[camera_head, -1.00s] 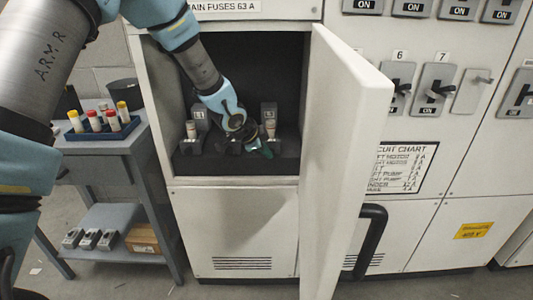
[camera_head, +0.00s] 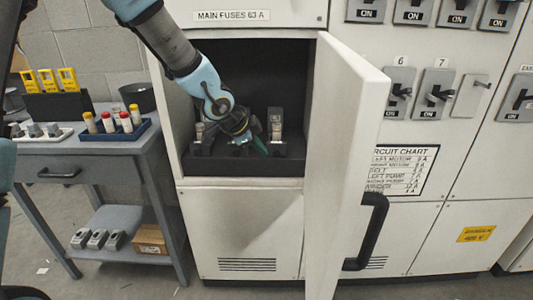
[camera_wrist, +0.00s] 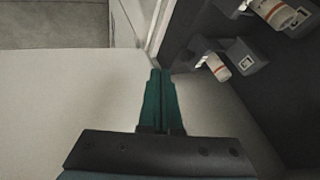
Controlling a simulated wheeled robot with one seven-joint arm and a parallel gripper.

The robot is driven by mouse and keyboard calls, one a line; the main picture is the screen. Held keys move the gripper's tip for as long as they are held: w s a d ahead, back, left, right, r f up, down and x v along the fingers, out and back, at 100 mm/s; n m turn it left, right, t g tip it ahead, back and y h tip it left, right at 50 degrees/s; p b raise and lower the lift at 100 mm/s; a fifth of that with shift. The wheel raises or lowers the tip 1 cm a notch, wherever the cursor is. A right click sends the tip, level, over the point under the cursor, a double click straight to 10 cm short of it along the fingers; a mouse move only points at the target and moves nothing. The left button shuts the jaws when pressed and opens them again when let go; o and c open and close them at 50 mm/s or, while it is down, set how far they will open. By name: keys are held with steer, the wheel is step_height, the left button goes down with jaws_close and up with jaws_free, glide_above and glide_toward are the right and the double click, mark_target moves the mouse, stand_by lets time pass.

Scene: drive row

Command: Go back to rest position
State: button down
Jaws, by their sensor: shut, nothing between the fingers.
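My gripper (camera_head: 260,145) is shut and empty, with its green fingers together. It is in the mouth of the open fuse compartment (camera_head: 240,183), under the "MAIN FUSES 63 A" label (camera_head: 232,16). In the wrist view the closed fingers (camera_wrist: 160,75) point past the fuse holders, with no contact visible there. One pale fuse with an orange band (camera_wrist: 215,66) and another (camera_wrist: 275,12) sit in dark holders at upper right. In the head view one fuse (camera_head: 277,127) is right of my gripper and another (camera_head: 200,131) is to its left; my gripper hides the middle of the row.
The white compartment door (camera_head: 345,160) stands open close to the right of my arm, with a black handle (camera_head: 374,230). At left a grey trolley (camera_head: 85,150) holds a blue tray (camera_head: 97,136) of colour-capped fuses. Switches (camera_head: 433,90) line the cabinet at right.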

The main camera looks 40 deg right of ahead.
steer(key=shift+a+r, duration=0.3)
steer(key=shift+r, duration=0.05)
steer(key=w+a+n+t+y, duration=0.1)
steer(key=w+a+n+y, duration=0.3)
steer(key=a, duration=0.9)
steer(key=w+a+n+t+y, duration=0.1)
steer(key=w+a+n, duration=0.55)
steer(key=a, duration=0.55)
steer(key=s+a+r+n+g+y, duration=0.1)
steer(key=s+a+n, duration=0.3)
steer(key=a, duration=0.6)
steer(key=s+a+n+y, duration=0.1)
steer(key=s+a+n, duration=0.4)
steer(key=a+n, duration=0.4)
steer(key=shift+a+r+g, duration=0.4)
steer(key=shift+a, duration=0.85)
steer(key=shift+s, duration=0.1)
